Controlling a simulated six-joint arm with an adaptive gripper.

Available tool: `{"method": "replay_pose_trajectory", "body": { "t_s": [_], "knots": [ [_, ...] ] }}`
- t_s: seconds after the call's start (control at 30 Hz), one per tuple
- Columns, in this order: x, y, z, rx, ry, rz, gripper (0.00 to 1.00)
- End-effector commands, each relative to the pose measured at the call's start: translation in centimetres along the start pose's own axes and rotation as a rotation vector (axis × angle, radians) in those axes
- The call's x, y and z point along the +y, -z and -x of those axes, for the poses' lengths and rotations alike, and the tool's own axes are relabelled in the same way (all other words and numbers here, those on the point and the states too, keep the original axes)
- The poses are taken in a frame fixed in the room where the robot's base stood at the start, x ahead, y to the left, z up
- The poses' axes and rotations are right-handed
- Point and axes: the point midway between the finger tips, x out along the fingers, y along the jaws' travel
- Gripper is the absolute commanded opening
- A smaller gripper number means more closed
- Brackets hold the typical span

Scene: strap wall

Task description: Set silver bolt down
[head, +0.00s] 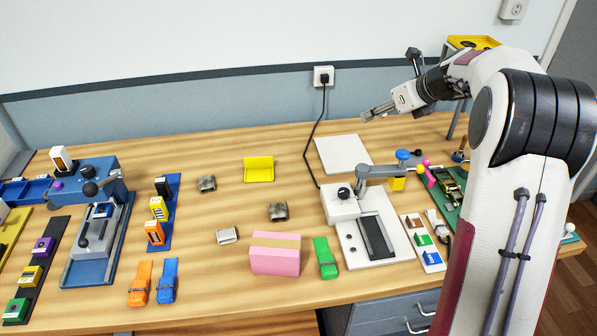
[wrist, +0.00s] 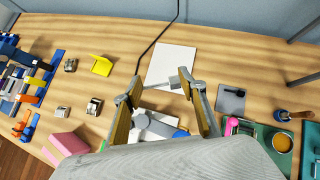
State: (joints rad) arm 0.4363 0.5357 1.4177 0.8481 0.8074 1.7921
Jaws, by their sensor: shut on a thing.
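My gripper (head: 378,111) is held up over the back of the bench, above and to the right of the white square plate in the head view. In the wrist view my gripper (wrist: 162,86) has its two fingers spread around a small grey metal piece, the silver bolt (wrist: 184,78). The bolt lies across the gap between the fingertips, clear of the bench. In the head view the bolt is too small to make out clearly at the fingertips. The white square plate (head: 343,154) lies flat and bare; it also shows in the wrist view (wrist: 170,66).
A white fixture with a grey lever (head: 375,236) stands in front of the plate. A yellow bracket (head: 259,170), grey metal blocks (head: 277,211) and a pink block (head: 275,262) lie to the left. A green tray (head: 449,188) is at right.

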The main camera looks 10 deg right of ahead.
Motion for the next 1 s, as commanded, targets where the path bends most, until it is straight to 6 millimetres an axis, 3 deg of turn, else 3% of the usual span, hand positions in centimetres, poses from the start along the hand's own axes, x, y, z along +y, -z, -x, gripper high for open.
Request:
{"method": "replay_pose_trajectory", "body": {
  "t_s": [0.3, 0.5, 0.93, 1.0],
  "knots": [
    [7.7, -5.3, -5.6, 0.003, -0.129, 0.129, 0.20],
    [11.4, -7.2, -7.8, 0.005, -0.184, 0.183, 0.20],
    [16.5, -9.4, -10.3, 0.009, -0.252, 0.255, 0.20],
    [16.4, -8.7, -10.9, 0.011, -0.253, 0.251, 0.20]
  ]
}}
